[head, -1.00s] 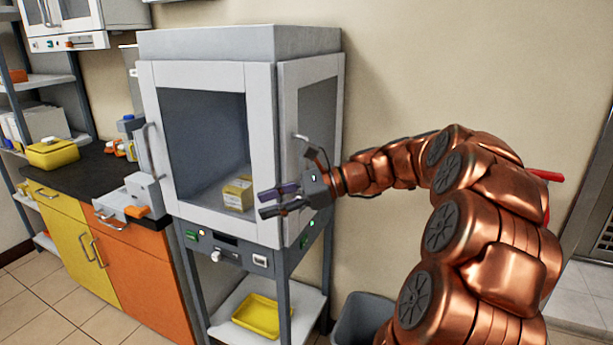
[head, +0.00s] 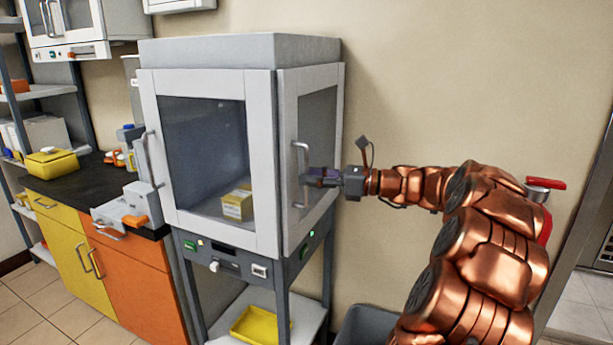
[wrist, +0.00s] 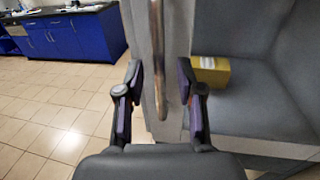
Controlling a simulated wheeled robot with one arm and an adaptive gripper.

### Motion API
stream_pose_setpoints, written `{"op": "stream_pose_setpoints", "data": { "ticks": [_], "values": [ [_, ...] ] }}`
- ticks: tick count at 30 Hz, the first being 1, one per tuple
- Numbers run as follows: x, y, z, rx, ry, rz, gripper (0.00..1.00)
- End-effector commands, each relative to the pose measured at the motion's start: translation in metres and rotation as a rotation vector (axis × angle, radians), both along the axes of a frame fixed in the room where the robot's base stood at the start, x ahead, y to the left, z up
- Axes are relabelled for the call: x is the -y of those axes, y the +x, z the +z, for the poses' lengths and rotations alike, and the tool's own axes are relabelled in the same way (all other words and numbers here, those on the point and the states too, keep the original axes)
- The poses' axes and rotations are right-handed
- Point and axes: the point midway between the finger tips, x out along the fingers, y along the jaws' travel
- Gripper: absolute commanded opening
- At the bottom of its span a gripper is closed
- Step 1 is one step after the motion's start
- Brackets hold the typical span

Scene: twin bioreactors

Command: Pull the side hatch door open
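The side hatch door (head: 317,120) is the white-framed glazed panel on the right side of the grey cabinet (head: 240,52), and it looks closed. Its vertical metal handle (head: 301,160) is on the door's edge nearest the front corner. My gripper (head: 308,179) is at the lower part of this handle in the head view. In the wrist view the handle (wrist: 157,60) hangs down between the two fingers of my gripper (wrist: 165,98). The fingers are apart, with a gap on each side of the handle. A yellow box (wrist: 210,71) shows inside the cabinet through the glass.
The front door has its own handle (head: 152,158) at the left. A yellow tray (head: 258,325) lies on the shelf below, and a grey bin (head: 362,328) stands beside the stand. A counter (head: 75,178) is at the left. The wall is behind my arm.

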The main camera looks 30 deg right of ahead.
Motion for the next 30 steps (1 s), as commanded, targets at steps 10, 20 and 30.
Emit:
{"op": "stream_pose_setpoints", "data": {
  "ticks": [10, 20, 30],
  "values": [
    [-0.0110, 0.0118, -0.0001, 0.000, -0.001, 0.000, 0.37],
    [-0.0109, 0.0116, -0.0001, 0.000, -0.001, 0.000, 0.19],
    [-0.0108, 0.0115, 0.0000, 0.000, -0.001, 0.000, 0.00]
  ]
}}
